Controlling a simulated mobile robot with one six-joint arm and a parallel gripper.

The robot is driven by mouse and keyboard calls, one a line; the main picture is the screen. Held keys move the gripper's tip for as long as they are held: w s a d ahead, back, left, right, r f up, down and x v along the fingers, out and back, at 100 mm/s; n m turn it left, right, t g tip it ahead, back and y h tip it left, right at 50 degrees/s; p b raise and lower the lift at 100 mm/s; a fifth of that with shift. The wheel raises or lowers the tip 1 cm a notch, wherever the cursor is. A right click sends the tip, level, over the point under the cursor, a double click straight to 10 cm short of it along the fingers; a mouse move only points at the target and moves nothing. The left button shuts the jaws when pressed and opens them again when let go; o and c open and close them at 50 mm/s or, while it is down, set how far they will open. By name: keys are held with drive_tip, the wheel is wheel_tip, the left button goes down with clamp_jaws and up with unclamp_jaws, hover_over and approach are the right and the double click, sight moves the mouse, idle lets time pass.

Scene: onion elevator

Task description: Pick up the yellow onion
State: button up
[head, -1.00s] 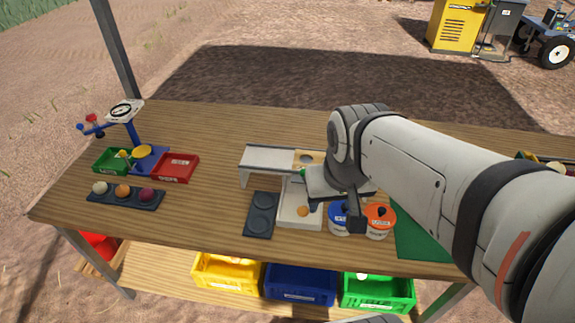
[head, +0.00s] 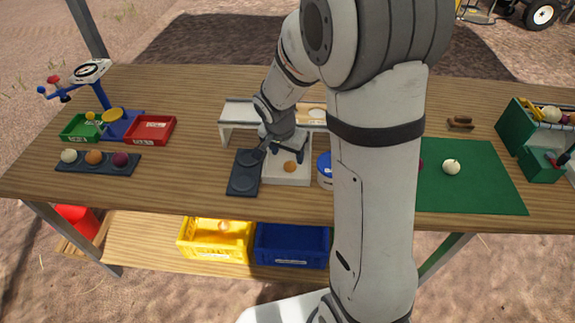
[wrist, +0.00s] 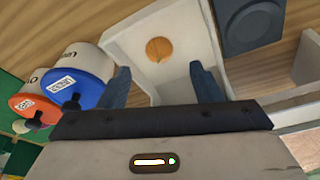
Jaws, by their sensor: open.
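A yellow-orange onion (head: 290,167) lies in the white tray (head: 271,181) at the middle of the table. In the wrist view the onion (wrist: 159,49) shows beyond and between my fingertips, on the floor of the white tray (wrist: 192,25). My gripper (head: 285,150) is over the tray, close behind the onion in the head view. In the wrist view my gripper (wrist: 162,78) is open with nothing between its fingers. Another yellow-orange onion (head: 94,157) sits between a white and a red one on a dark rack at the left.
A dark plate (head: 244,173) adjoins the white tray on the left. Blue-lidded (wrist: 87,85) and orange-lidded (wrist: 42,103) cans stand beside the tray. A raised white stand (head: 238,113) is behind it. A green mat (head: 480,190) with a white onion lies right. My arm hides part of the table.

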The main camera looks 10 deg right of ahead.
sight(289, 163)
drive_tip(key=x, duration=0.5)
drive_tip(key=shift+f, duration=0.4)
drive_tip(key=shift+c, duration=0.3)
drive_tip(key=c, duration=1.1)
drive_tip(key=shift+o, duration=0.2)
wheel_tip(289, 163, up, 10)
drive_tip(key=shift+p, duration=0.35)
